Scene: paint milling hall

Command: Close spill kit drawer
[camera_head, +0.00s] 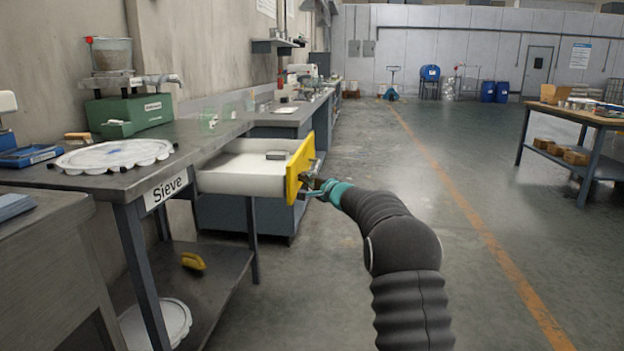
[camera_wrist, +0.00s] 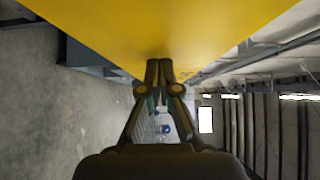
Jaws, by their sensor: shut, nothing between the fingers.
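The spill kit drawer (camera_head: 240,174) is white with a yellow front (camera_head: 298,168) and stands pulled out from a blue-grey cabinet beyond the Sieve table. A small grey item (camera_head: 276,155) lies inside it. My gripper (camera_head: 318,188) is at the outer face of the yellow front, near its handle. In the wrist view the yellow front (camera_wrist: 150,30) fills the top, and the shut fingers (camera_wrist: 158,72) reach its edge with nothing between them. I cannot tell whether the fingertips touch the front.
The Sieve table (camera_head: 110,180) stands at the left with a green sieve machine (camera_head: 128,112) and a white lobed tray (camera_head: 115,155). A worktable (camera_head: 580,118) stands at the far right. The floor (camera_head: 440,220) between is clear.

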